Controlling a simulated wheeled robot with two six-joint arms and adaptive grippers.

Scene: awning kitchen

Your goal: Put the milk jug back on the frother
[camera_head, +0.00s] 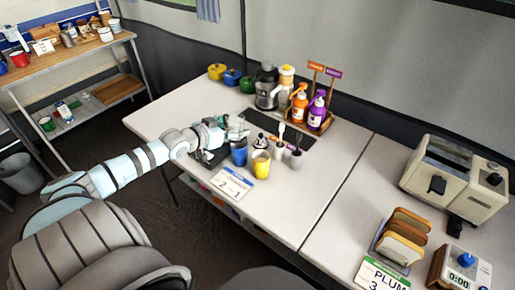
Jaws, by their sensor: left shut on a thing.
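My left gripper (226,123) reaches in from the left over the white table, near its front edge. It is shut on a small, pale, see-through vessel (238,131) that looks like the milk jug; the jug's outline is partly hidden by the fingers. I cannot tell whether it touches the table. My right gripper is not in view.
A blue cup (239,153) and a yellow cup (261,164) stand close to the gripper. Orange (299,106) and purple (317,114) pump bottles stand behind. A number card (231,182) is at the front edge. A toaster (455,178) and bread rack are at right.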

